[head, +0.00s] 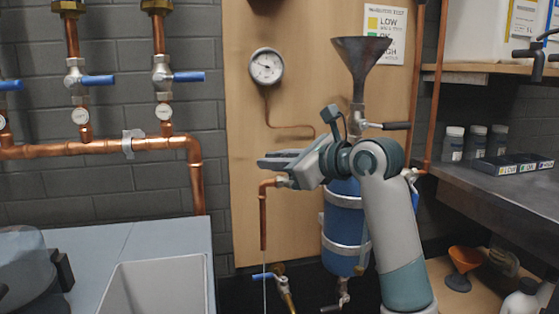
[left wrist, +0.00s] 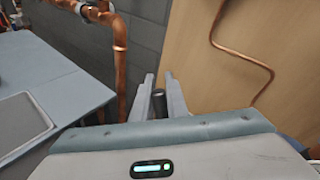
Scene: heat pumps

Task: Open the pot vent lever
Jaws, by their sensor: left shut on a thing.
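The pot (head: 345,215) is a blue tank with metal bands, mounted on the wooden panel below a metal funnel (head: 360,60). My left gripper (head: 272,160) reaches left in front of the panel, above a bent copper outlet pipe (head: 263,215). In the left wrist view, its two fingers (left wrist: 162,88) are shut on a dark, rounded lever grip (left wrist: 158,103). I take this to be the vent lever; its valve body is hidden by my gripper and wrist. Another black lever (head: 396,126) sticks out right below the funnel. My right gripper is not in view.
A round gauge (head: 266,66) hangs above my gripper, with a thin copper tube below it. Copper pipes with blue-handled valves (head: 188,77) run along the left wall. A blue-handled drain valve (head: 263,276) is low under the outlet. A shelf counter (head: 485,187) stands at right.

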